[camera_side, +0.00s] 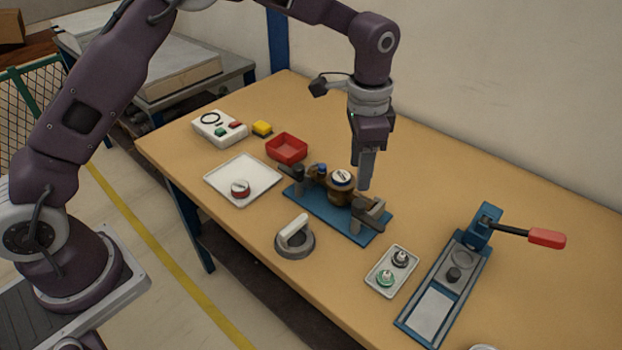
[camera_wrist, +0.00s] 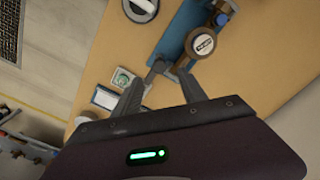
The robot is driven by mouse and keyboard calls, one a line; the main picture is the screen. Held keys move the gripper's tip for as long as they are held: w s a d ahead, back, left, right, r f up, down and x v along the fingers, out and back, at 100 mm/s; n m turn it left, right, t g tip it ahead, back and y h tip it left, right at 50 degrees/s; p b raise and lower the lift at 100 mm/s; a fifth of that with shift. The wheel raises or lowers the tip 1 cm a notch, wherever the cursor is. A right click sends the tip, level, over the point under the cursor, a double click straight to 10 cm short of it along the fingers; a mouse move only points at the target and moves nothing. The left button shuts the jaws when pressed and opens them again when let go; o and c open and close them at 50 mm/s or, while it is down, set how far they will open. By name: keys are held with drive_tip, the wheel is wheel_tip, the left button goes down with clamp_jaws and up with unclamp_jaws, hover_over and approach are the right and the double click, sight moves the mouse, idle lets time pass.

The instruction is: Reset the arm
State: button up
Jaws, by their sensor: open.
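My gripper (camera_side: 364,178) hangs pointing down above the workbench (camera_side: 440,170), just behind and right of the meter on the blue stand. In the wrist view the two fingers (camera_wrist: 162,80) are apart with nothing between them. The brass meter (camera_side: 342,187) with a round white-faced dial sits on the blue test stand (camera_side: 335,213), between two dark clamps. In the wrist view the dial (camera_wrist: 203,42) lies beyond the fingertips, apart from them.
A red bin (camera_side: 287,149), yellow block (camera_side: 262,128) and control box (camera_side: 219,128) stand behind. A grey disc with white handle (camera_side: 294,240), small parts tray (camera_side: 378,283) and red-handled lever press (camera_side: 470,255) stand in front.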

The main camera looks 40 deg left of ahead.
drive_tip(key=s+a+r+n+t, duration=0.1)
drive_tip(key=s+a+r+n, duration=0.1)
drive_tip(key=s+a+r, duration=0.45)
drive_tip(key=s+a+r+n+t, duration=0.15)
drive_tip(key=s+r, duration=0.25)
drive_tip(key=r, duration=0.5)
drive_tip(key=s+a+n+t, duration=0.1)
drive_tip(key=s+a+n, duration=0.1)
drive_tip(key=s, duration=0.8)
drive_tip(key=s+a+n+t, duration=0.2)
drive_tip(key=s+a+n, duration=0.1)
drive_tip(key=s, duration=0.7)
drive_tip(key=shift+s+a+f, duration=0.15)
drive_tip(key=shift+a, duration=0.05)
drive_tip(key=shift+n, duration=0.25)
